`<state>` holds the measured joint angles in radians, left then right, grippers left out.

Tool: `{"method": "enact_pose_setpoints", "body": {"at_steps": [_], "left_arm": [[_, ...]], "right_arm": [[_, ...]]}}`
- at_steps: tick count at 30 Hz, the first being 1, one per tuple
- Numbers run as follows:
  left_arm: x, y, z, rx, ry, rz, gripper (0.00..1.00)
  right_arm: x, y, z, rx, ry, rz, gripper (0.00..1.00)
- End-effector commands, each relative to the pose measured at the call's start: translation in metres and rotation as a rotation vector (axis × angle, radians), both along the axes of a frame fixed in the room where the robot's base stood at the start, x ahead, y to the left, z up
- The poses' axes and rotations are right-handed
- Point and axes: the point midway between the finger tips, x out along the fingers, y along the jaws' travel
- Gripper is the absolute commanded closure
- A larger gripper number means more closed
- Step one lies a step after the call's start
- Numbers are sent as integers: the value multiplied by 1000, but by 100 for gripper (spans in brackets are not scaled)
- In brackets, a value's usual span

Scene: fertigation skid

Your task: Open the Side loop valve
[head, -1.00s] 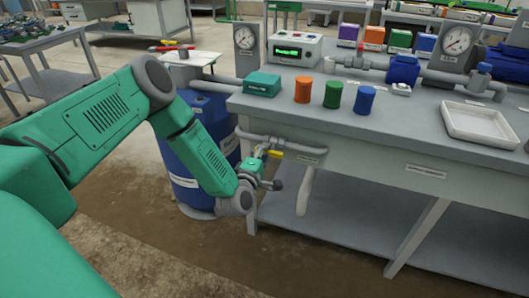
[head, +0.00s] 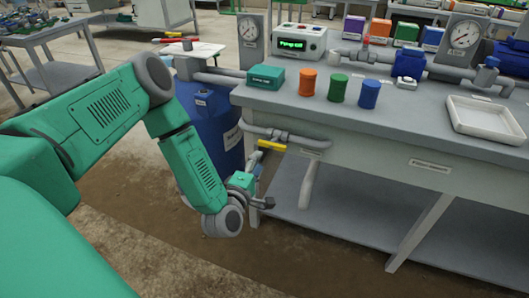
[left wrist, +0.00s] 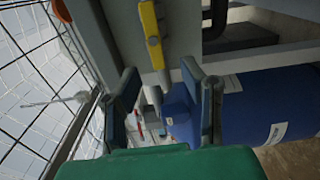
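The valve with a yellow lever handle (head: 271,145) sits on the grey pipe under the table's front edge in the head view. The handle lies roughly along the pipe; its label is too small to read. In the left wrist view the yellow handle (left wrist: 150,32) shows beyond the fingertips, nearer the left finger. My left gripper (head: 258,190) is below the handle and apart from it. Its two fingers (left wrist: 160,75) stand wide apart with nothing held between them. My right gripper is in neither view.
The grey table (head: 380,150) carries orange, green and blue caps, a teal box (head: 266,77), gauges and a white tray (head: 485,117). A blue barrel (head: 212,125) stands left of the table, behind my left arm. The floor in front is clear.

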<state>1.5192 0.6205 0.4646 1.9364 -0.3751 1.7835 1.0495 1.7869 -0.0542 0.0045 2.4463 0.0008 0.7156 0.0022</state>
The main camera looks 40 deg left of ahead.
Motion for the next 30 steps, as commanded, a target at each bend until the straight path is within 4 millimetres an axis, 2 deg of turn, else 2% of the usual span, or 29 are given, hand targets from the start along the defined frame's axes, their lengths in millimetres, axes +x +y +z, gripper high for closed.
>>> {"method": "enact_pose_setpoints", "body": {"at_steps": [3, 8, 26, 29, 30], "left_arm": [[-20, -4, -2, -1, 5, 0, 64], [-33, -8, -1, 0, 3, 0, 64], [-35, -9, -1, 1, 3, -1, 64], [-36, -21, -5, 24, 49, -38, 64], [-38, -32, -9, 51, 95, -74, 64]], "right_arm": [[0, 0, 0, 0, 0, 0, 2], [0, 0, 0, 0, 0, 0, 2], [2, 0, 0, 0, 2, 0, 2], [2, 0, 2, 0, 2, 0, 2], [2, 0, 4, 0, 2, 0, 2]]}}
